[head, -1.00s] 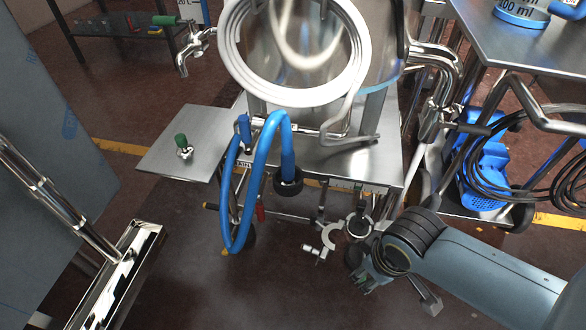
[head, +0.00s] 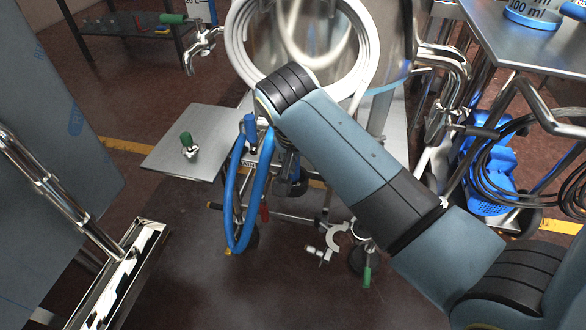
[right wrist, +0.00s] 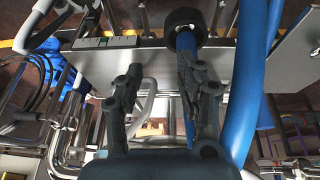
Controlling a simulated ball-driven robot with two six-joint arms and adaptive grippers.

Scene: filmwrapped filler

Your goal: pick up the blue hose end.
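The blue hose (head: 237,190) hangs in a loop in front of the steel stand. Its end has a black collar (head: 296,187), partly hidden behind my right arm in the head view. In the right wrist view the black collar (right wrist: 185,18) and the blue hose end (right wrist: 187,42) show at the top, just beyond my right gripper (right wrist: 160,70). The gripper is open. The hose end lines up with its right finger, which covers part of it; I cannot tell whether they touch. My left gripper is not in view.
A steel side plate (head: 195,140) holds a green-handled valve (head: 188,145). A coiled white hose (head: 245,45) hangs on the vessel behind. A steel table (head: 545,45) and dark cable coil (head: 500,165) are at the right. Open floor lies in front.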

